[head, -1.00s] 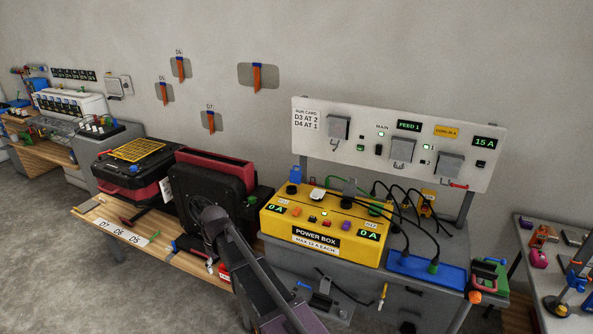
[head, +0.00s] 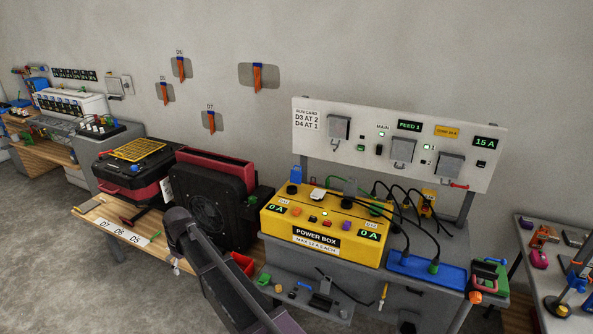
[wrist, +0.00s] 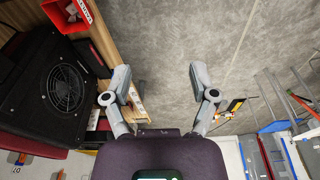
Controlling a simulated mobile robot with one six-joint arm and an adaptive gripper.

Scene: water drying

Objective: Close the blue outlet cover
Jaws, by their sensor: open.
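My gripper (wrist: 160,75) is open and empty in the wrist view, with bare grey floor between its fingers. In the head view my arm reaches up in front of the bench, left of the yellow power box (head: 330,236), and the fingers are not clear there. A small blue piece (head: 296,174) stands at the box's back left corner. It may be the blue outlet cover, but I cannot tell whether it is a cover or how far open it is. My gripper is well apart from it.
A black fan (head: 212,208) stands left of the power box, with a red bin (head: 243,262) in front. Black cables arch from the box to a blue strip (head: 425,270). A white panel (head: 375,125) stands behind. The floor (head: 60,270) at left is clear.

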